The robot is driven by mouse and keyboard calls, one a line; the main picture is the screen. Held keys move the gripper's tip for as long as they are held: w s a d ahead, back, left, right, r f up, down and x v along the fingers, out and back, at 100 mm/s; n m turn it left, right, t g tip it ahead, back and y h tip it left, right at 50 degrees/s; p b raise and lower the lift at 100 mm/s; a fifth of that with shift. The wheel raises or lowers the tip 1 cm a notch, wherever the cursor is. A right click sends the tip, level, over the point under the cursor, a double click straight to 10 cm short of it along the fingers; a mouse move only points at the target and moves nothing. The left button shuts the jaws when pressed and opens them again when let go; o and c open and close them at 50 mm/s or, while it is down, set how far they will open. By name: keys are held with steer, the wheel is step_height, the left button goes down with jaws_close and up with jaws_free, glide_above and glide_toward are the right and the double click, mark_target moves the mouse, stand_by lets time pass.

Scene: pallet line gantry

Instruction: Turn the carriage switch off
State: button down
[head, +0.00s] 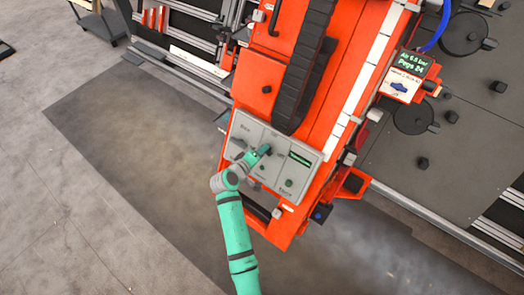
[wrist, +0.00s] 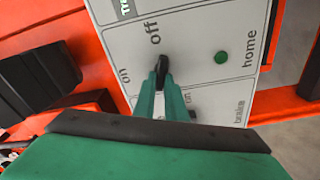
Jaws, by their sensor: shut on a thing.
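The carriage switch is a black knob (wrist: 162,64) on a light grey control panel (wrist: 195,30), with "on" printed to its left and "off" just above it in the wrist view. My gripper (wrist: 161,82) is shut on the knob, with its two green fingers close together on either side. The visible end of the knob points up, roughly toward "off". In the head view my gripper (head: 263,151) reaches the panel (head: 240,127) on the orange carriage and covers most of the knob. The lower part of the knob is hidden by the fingers.
A green "home" button (wrist: 221,57) sits right of the knob, and a "brake" label is below it. A black cable chain (head: 302,70) runs up the orange carriage (head: 262,72).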

steer(key=shift+s+a+f+n, duration=0.1)
steer(key=shift+n, duration=0.85)
steer(key=shift+f+n, duration=0.1)
steer(key=shift+n, duration=0.85)
steer(key=c, duration=1.8)
jaws_free()
steer(key=shift+r, duration=0.1)
steer(key=v, duration=1)
steer(key=shift+s+r, duration=0.25)
steer(key=shift+r, duration=0.05)
steer(key=shift+a, duration=0.15)
